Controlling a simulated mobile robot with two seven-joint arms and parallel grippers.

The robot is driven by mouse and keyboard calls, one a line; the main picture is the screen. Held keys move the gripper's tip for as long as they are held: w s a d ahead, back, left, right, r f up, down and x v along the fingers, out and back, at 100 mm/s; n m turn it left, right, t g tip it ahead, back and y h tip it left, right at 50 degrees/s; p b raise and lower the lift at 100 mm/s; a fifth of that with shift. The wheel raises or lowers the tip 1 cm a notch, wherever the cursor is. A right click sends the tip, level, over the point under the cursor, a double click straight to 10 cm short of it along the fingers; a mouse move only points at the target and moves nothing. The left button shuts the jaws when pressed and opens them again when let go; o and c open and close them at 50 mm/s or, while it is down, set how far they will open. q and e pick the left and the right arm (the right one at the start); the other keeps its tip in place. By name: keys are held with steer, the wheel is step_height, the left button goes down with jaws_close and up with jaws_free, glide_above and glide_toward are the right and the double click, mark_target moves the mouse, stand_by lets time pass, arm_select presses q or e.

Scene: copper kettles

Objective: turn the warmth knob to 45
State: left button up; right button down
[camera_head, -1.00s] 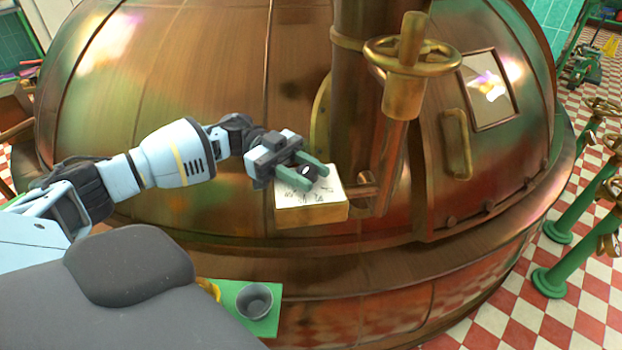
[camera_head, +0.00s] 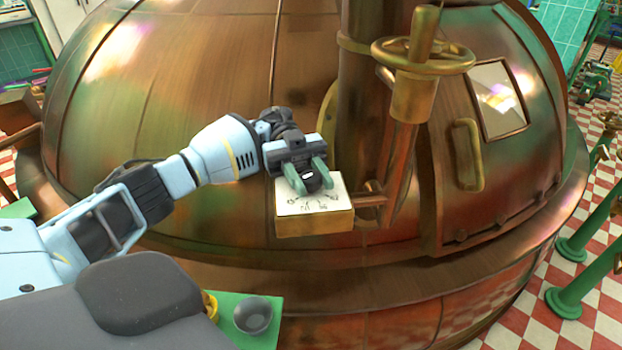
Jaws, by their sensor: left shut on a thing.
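The warmth knob (camera_head: 312,180) is a small black knob with a white mark on its top. It sits on the white dial face of a brass box (camera_head: 313,222) in front of the copper kettle (camera_head: 200,90). The dial's markings are too small to read and partly covered. My left gripper (camera_head: 308,185) reaches in from the left and is shut on the knob, with one green finger on each side of it. My right gripper is not in view.
A brass handwheel (camera_head: 423,57) on a post stands right of the box, with a copper pipe close behind. A brass handle (camera_head: 467,155) and a window (camera_head: 496,100) are on the kettle. A grey cup (camera_head: 254,315) stands on a green surface below.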

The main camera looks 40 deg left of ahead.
arm_select(q)
steer(key=o, duration=1)
steer(key=shift+c, duration=0.2)
steer(key=shift+a, duration=0.1)
